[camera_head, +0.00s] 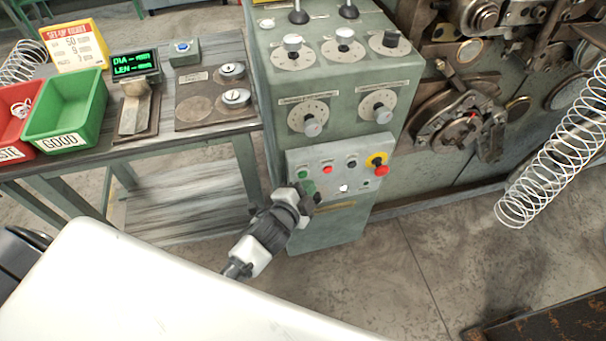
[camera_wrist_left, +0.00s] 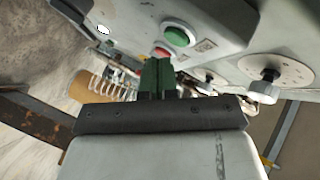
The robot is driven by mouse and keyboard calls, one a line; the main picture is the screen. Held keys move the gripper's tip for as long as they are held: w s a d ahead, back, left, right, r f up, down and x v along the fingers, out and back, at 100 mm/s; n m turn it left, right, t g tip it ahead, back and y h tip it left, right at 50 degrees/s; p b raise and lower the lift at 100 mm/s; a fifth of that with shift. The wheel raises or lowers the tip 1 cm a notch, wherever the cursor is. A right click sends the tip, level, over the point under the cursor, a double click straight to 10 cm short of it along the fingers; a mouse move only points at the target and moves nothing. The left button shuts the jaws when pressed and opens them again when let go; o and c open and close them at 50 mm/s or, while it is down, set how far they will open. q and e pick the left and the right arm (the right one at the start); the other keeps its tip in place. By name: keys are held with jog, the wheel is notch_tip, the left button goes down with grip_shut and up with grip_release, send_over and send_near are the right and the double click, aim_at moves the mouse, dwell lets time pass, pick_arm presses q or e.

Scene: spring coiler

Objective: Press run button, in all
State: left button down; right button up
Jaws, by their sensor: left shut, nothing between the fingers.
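The control panel (camera_head: 343,172) is on the lower front of the green-grey machine cabinet. Its green button (camera_head: 303,174) is at the upper left of the panel, with a red button (camera_head: 327,170) to its right. The label saying which is run is not readable. My left gripper (camera_head: 311,189) is shut and empty, with its tips just below the green button in the head view. In the left wrist view, the green button (camera_wrist_left: 178,36) stands out beyond my gripper's fingertips (camera_wrist_left: 158,62), up and to the right, seemingly untouched. My right gripper is not in view.
A yellow-ringed red stop button (camera_head: 378,165) sits at the panel's right. Dials (camera_head: 308,116) are above. A bench at left holds a green GOOD bin (camera_head: 66,112), a red bin (camera_head: 14,120) and a gauge display (camera_head: 135,65). A big wire spring (camera_head: 560,150) hangs at right.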

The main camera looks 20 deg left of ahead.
pick_arm(q)
jog(key=shift+w+a, duration=0.1)
jog(key=shift+w, duration=0.05)
dwell(0.4)
jog(key=shift+w+a, duration=0.15)
jog(key=shift+w, duration=0.1)
jog(key=shift+w+a, duration=0.2)
jog(key=shift+w, duration=0.05)
dwell(0.9)
jog(key=shift+p, duration=0.3)
jog(key=shift+s+d, duration=0.45)
jog(key=shift+s, duration=0.2)
jog(key=shift+s+d+p, duration=0.2)
jog(key=shift+s+d, duration=0.5)
jog(key=shift+s, duration=0.35)
jog(key=shift+s+d+p, duration=0.15)
jog(key=shift+s+d, duration=0.55)
jog(key=shift+s, duration=0.3)
